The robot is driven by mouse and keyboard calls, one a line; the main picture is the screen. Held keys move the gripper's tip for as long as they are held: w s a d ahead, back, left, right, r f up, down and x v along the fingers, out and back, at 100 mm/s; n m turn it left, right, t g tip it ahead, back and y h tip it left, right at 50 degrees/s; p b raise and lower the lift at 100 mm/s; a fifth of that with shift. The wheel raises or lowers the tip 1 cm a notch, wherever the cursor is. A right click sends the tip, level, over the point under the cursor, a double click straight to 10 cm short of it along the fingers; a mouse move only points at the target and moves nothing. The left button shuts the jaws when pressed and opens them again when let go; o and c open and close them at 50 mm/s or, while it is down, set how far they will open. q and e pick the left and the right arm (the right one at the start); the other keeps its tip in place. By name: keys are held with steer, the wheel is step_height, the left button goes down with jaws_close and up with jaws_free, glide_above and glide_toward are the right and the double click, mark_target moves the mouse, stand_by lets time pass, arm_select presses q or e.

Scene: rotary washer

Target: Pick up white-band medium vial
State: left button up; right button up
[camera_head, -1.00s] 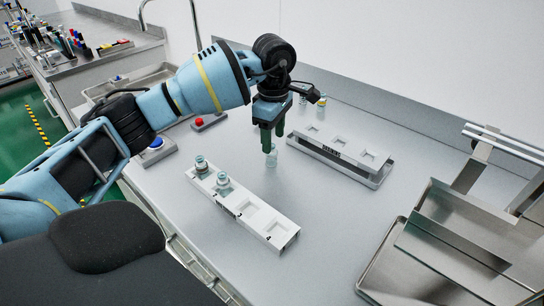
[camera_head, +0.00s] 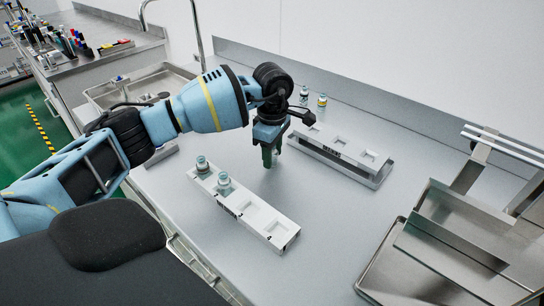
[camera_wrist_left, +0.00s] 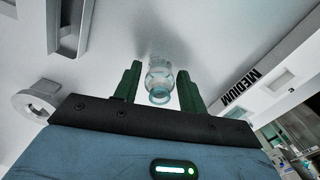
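A clear glass vial (camera_wrist_left: 160,80) is between the green fingers of my left gripper (camera_wrist_left: 159,88) in the left wrist view. The fingers are open, with a small gap on each side of the vial. In the head view the left gripper (camera_head: 268,158) points down between the two white racks and hides the vial. I cannot make out a white band on it. My right gripper is not in view.
A near white rack (camera_head: 262,220) holds two vials, one (camera_head: 202,166) at its far end and another (camera_head: 223,181). Two vials, one yellow-banded (camera_head: 322,100), stand farther back. Metal trays (camera_head: 455,250) are at right.

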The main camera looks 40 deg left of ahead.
arm_select(q)
steer(key=c, duration=0.7)
steer(key=shift+r, duration=0.15)
steer(key=shift+r, duration=0.25)
step_height(320, 180, up, 3)
steer(key=shift+s+f, duration=0.1)
steer(key=shift+s, duration=0.05)
steer(key=s+d, duration=0.2)
steer(key=s, duration=0.2)
steer(key=s+d+r, duration=0.1)
steer(key=s+d, duration=0.1)
steer(key=s, duration=0.3)
steer(key=s+d+b, duration=0.1)
steer(key=s+d, duration=0.1)
steer(key=s, duration=0.3)
steer(key=shift+s+d+r, duration=0.2)
